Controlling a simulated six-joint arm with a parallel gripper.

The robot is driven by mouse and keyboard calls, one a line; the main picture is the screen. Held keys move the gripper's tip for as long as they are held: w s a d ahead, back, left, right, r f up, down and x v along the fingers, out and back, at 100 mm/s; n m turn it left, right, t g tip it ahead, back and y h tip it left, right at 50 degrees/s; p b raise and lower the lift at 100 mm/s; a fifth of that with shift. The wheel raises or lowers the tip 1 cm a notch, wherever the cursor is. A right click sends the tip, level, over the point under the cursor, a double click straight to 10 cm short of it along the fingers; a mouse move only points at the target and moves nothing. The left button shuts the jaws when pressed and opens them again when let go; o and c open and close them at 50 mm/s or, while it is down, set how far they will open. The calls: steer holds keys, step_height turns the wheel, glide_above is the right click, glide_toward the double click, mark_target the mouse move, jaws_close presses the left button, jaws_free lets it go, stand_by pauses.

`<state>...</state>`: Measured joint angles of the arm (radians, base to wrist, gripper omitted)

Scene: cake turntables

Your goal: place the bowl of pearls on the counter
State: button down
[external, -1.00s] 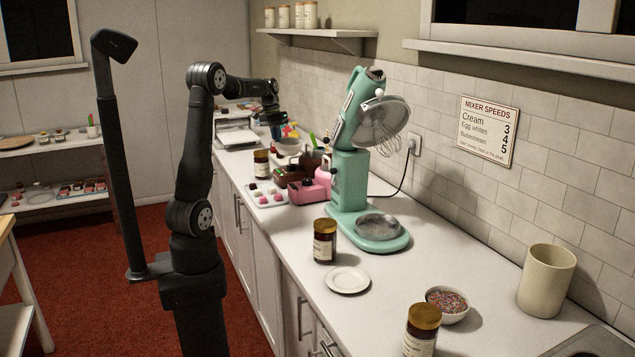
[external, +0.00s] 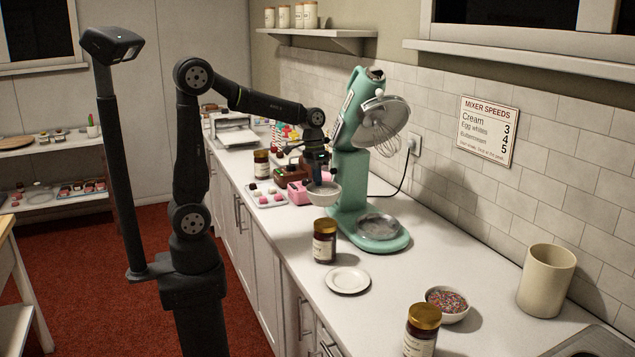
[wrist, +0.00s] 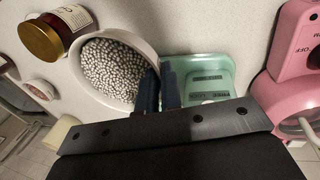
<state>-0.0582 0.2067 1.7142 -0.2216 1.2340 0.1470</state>
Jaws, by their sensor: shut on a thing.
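The bowl of pearls (external: 323,195) is a white bowl; in the wrist view (wrist: 77,71) it is full of silvery pearls. My gripper (external: 317,179) is shut on the bowl's rim, and the dark fingers (wrist: 160,88) show at its right edge in the wrist view. The bowl appears held level above the counter (external: 285,238), left of the teal mixer (external: 350,185). Its pearls are too small to make out in the external view, and its height above the counter is hard to judge.
A brown jar (external: 324,241) and a white plate (external: 347,281) stand nearer the camera. A pink box (external: 298,193) and a tray of sweets (external: 264,197) are close behind. Bare counter lies around the plate.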

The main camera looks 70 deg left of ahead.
steer(key=d+n+t, duration=0.2)
steer(key=d+n, duration=0.5)
steer(key=d, duration=3.1)
steer(key=w+a+f, duration=0.1)
steer(key=w+f, duration=0.1)
steer(key=w, duration=0.1)
steer(key=w+a+f, duration=0.2)
steer(key=w+f, duration=0.1)
steer(key=w, duration=0.1)
steer(key=w+a+f, duration=0.2)
steer(key=w, duration=0.1)
steer(key=shift+w+f, duration=0.15)
steer(key=shift+w, duration=0.25)
steer(key=shift+f, duration=2.05)
steer(key=shift+f, duration=0.2)
steer(key=c, duration=1.6)
jaws_free()
steer(key=shift+r, duration=0.1)
